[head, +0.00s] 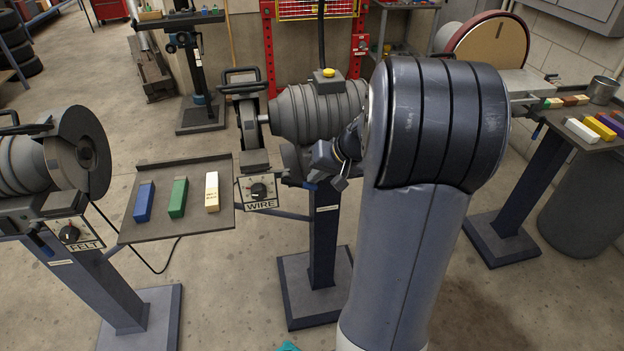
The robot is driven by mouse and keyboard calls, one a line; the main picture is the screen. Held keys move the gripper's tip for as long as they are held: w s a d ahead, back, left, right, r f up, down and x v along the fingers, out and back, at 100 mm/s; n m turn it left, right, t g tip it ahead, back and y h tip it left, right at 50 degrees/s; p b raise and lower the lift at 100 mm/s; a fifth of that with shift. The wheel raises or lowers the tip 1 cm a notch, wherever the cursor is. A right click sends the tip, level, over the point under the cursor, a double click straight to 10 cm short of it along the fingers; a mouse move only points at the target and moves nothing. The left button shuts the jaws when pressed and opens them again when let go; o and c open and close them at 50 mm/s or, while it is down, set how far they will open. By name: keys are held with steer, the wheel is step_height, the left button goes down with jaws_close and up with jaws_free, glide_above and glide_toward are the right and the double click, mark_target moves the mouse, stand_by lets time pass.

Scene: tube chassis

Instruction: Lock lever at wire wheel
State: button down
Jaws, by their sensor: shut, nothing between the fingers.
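The wire wheel machine is a grey ribbed motor (312,108) on a dark blue pedestal, with a yellow button on top. Its wheel (248,124) is at the left end, under a dark guard. Below it is a grey control box (258,191) labelled WIRE, with a black round knob. I cannot clearly make out a separate lock lever. My gripper (326,168) is in front of the motor's lower right, to the right of the WIRE box. It is small and partly hidden by my arm; it looks shut and empty. Contact with the machine cannot be told.
A FELT wheel machine (76,150) stands at left. A dark tray (150,228) between them holds blue, green and cream blocks. At right, a disc sander (490,45) stands behind a side table (598,140) with coloured blocks and a cup. Concrete floor is open in front.

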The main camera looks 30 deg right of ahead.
mark_target(315, 190)
step_height(315, 190, down, 3)
steer(key=t+y+b, duration=0.1)
steer(key=y+b, duration=0.2)
steer(key=b, duration=0.2)
steer(key=shift+f+m+b, duration=0.2)
steer(key=shift+m+b, duration=0.1)
steer(key=shift+m, duration=0.1)
steer(key=y+b, duration=0.1)
steer(key=f+t+y+b, duration=0.1)
steer(key=b, duration=0.1)
steer(key=shift+w+a+f+m+b, duration=0.1)
steer(key=shift+a+f+m+b, duration=0.1)
steer(key=shift+f+m+b, duration=0.1)
steer(key=shift+w+a+f+m+t+y+b, duration=0.1)
steer(key=shift+a+f+m+t+y+b, duration=0.3)
steer(key=shift+y+b, duration=0.5)
steer(key=shift+w+a+f+m+t+y+b, duration=0.2)
steer(key=shift+a+t+y+b, duration=0.35)
steer(key=shift+b, duration=0.5)
steer(key=shift+w+a+f+m+t+y+b, duration=0.1)
steer(key=shift+a+f+m+t+y+b, duration=0.1)
steer(key=shift+a+f+t+y+b, duration=0.55)
steer(key=shift+d+r+b, duration=0.3)
steer(key=shift+r, duration=0.05)
steer(key=shift+d+g, duration=0.15)
steer(key=shift+g, duration=0.15)
